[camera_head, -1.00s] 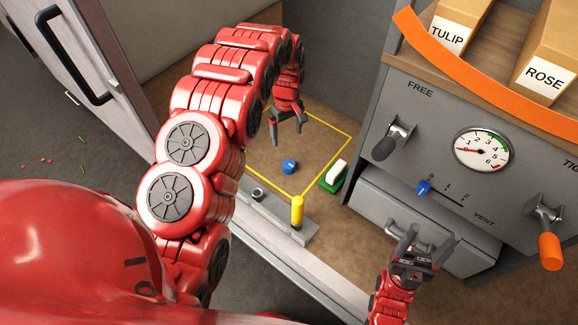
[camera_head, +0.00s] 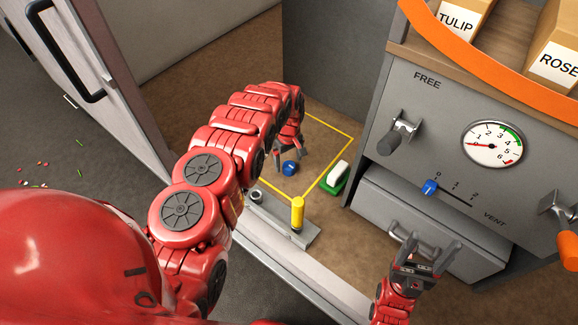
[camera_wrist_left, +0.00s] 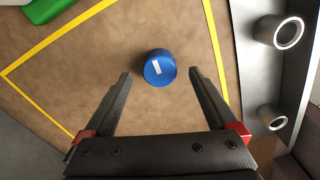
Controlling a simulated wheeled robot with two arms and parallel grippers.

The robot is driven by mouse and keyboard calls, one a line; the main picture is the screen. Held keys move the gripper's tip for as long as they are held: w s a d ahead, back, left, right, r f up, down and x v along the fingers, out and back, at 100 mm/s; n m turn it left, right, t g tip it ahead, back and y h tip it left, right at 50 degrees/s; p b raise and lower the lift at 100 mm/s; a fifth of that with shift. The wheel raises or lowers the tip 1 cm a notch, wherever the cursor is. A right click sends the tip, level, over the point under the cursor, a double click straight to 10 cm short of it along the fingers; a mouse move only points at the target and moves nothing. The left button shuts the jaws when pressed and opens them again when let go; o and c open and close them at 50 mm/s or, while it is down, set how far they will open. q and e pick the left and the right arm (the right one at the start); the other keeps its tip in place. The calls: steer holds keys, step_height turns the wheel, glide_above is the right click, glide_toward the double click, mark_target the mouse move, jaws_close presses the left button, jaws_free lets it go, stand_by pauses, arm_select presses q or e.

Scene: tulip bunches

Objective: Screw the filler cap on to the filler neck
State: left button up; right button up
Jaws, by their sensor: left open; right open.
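The blue filler cap (camera_head: 290,168), with a white mark on top, lies on the brown floor inside the yellow outline. My left gripper (camera_head: 287,152) is open right over it. In the left wrist view the cap (camera_wrist_left: 160,69) shows just ahead of the two fingertips (camera_wrist_left: 158,73), roughly centred between them and not gripped. A grey open ring (camera_head: 257,196) stands on the ledge in front. The left wrist view shows two hollow grey tubes, an upper one (camera_wrist_left: 289,33) and a lower one (camera_wrist_left: 271,117); I cannot tell which is the filler neck. My right gripper (camera_head: 418,247) is open and empty.
A yellow cylinder (camera_head: 297,213) stands upright on the ledge. A green-and-white block (camera_head: 336,178) lies right of the outline. The grey cabinet (camera_head: 400,195) with drawer, levers and gauge is at the right. Floor around the cap is clear.

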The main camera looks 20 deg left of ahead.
arm_select(q)
steer(key=shift+f, duration=1.35)
steer(key=shift+c, duration=0.2)
steer(key=c, duration=1.4)
steer(key=shift+r, duration=0.15)
